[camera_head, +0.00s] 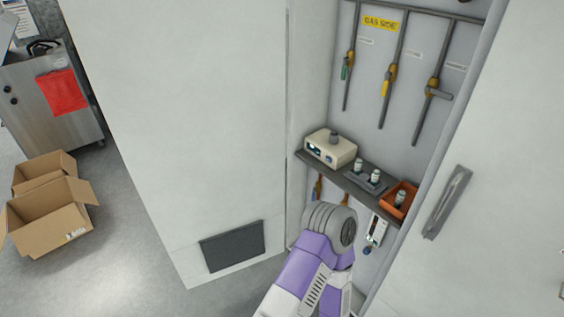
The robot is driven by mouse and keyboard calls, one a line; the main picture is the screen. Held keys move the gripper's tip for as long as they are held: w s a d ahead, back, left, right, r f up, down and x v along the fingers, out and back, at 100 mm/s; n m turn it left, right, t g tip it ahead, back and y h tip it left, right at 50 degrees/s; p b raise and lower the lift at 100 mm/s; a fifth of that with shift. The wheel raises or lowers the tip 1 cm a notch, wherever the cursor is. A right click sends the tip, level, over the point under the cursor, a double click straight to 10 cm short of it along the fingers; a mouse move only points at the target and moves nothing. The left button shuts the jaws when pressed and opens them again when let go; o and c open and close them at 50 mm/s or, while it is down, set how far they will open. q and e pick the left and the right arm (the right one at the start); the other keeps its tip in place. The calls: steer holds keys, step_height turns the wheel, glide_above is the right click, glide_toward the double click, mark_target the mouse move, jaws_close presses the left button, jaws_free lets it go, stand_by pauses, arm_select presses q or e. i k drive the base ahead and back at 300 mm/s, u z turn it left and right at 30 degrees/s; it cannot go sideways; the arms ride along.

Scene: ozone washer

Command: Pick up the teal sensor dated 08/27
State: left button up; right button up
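Several small capped cylinders, pale with teal-grey parts, stand on a shelf in the open cabinet. One sensor (358,164) and another sensor (376,176) stand upright in a dark grey holder (364,184). A third similar cylinder (400,198) is in an orange bin (411,190) at the shelf's right end. They are too small for me to read any date or tell which is teal. A purple and white arm of mine rises from the bottom, its grey joint in front of and below the shelf. No gripper fingers show in this view.
A beige instrument box (331,148) stands at the left of the dark shelf (349,181). Pipes with valves (390,72) hang above, under a yellow sign. A white handheld device (377,230) hangs below. A door with a handle (447,202) is right; cardboard boxes (48,219) lie far left.

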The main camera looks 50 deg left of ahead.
mark_target(357, 168)
steer(key=u, duration=1.7)
